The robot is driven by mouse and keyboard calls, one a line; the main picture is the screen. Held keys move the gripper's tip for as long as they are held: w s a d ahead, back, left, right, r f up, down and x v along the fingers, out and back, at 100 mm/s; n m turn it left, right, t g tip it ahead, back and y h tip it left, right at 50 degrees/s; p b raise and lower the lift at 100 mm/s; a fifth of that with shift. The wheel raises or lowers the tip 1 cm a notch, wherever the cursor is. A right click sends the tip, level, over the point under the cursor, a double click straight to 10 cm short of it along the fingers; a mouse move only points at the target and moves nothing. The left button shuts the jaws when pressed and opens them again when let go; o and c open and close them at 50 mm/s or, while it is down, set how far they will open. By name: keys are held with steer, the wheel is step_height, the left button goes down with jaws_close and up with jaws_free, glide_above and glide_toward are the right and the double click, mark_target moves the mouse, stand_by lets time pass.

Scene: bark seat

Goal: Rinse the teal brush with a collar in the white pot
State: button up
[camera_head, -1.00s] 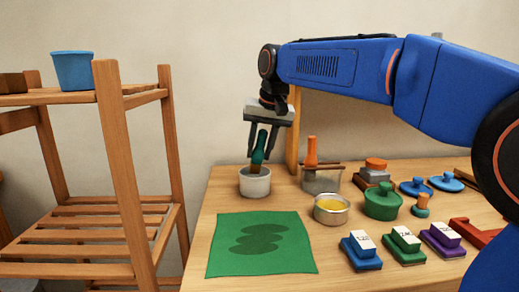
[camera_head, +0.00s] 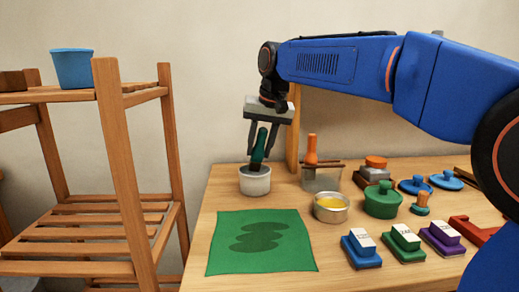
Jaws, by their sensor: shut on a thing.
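The teal brush (camera_head: 259,144) stands nearly upright, with its handle between the fingers of my gripper (camera_head: 264,146). My gripper is shut on it above the white pot (camera_head: 255,182). The brush's lower end is down inside the pot's mouth, and its bristles are hidden by the pot wall. The pot stands upright at the back left of the table and looks dark inside. I cannot make out the collar at this size.
A green cloth (camera_head: 240,262) with dark patches lies in front. A tin of yellow stuff (camera_head: 331,208), a clear box with an orange-handled tool (camera_head: 312,149), a green lidded pot (camera_head: 382,199) and several stamp-like blocks (camera_head: 361,249) crowd the right. A wooden shelf (camera_head: 135,170) stands left.

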steer(key=shift+r, duration=3.3)
